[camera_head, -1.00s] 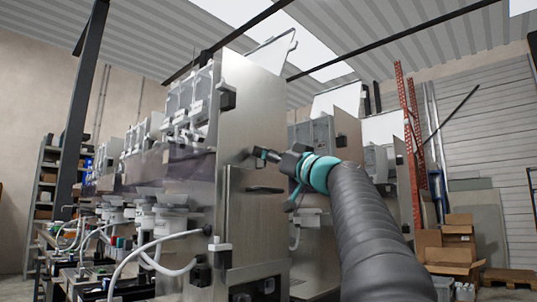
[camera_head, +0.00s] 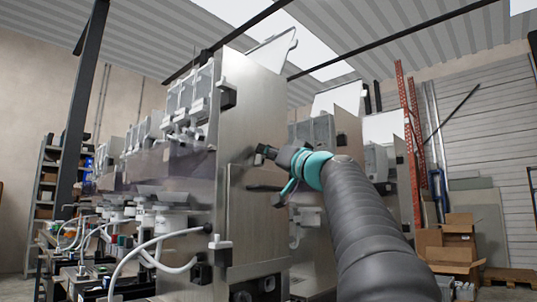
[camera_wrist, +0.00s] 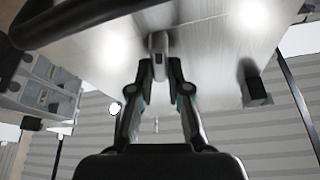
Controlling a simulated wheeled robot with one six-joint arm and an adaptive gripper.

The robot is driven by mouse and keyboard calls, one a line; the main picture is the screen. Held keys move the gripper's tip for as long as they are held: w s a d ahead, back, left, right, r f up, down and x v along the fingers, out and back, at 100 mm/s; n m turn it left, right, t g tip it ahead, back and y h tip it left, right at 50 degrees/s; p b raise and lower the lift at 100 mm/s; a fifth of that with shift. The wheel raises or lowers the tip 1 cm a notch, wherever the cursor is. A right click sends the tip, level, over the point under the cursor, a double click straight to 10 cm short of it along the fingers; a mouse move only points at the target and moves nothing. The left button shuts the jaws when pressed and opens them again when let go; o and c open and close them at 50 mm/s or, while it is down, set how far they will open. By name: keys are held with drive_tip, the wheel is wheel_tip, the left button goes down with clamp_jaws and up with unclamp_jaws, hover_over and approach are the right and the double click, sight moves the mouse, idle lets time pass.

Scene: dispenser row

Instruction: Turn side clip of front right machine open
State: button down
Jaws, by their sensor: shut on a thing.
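The front right machine (camera_head: 252,115) is a tall cabinet with a brushed-metal side panel. My gripper (camera_head: 262,151) is up against this panel, above the lower side door. In the wrist view, my gripper (camera_wrist: 158,72) has its two fingers on either side of a small pale grey side clip (camera_wrist: 158,43) with a dark slot, and is shut on it. The clip sticks out from the metal panel near its edge. In the head view the clip is hidden by the fingers, and its exact angle is hard to tell.
A black block (camera_head: 228,94) sits higher on the panel's front edge; a dark block (camera_wrist: 255,88) also shows in the wrist view. A dark door handle (camera_head: 262,188) lies just below my gripper. More machines stand behind; cardboard boxes (camera_head: 455,240) are at the right.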

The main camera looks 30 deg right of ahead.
drive_tip(key=shift+s+a+r+m+g+h+p, duration=0.15)
drive_tip(key=shift+m+g+h+p, duration=0.7)
drive_tip(key=shift+m, duration=2.1)
drive_tip(key=shift+w+a+r+m+g+h+p, duration=0.1)
drive_tip(key=shift+r+m+g+h+p, duration=0.2)
drive_tip(key=shift+m+h, duration=1.8)
drive_tip(key=shift+s+a+r+m+g+h+p, duration=0.1)
drive_tip(key=shift+m+g+h+p, duration=0.35)
drive_tip(key=shift+m, duration=3.3)
drive_tip(key=shift+m+g, duration=0.3)
drive_tip(key=c, duration=1.1)
unclamp_jaws()
drive_tip(key=shift+s, duration=0.1)
drive_tip(key=s, duration=1.1)
drive_tip(key=shift+s+a, duration=0.25)
drive_tip(key=shift+s, duration=0.1)
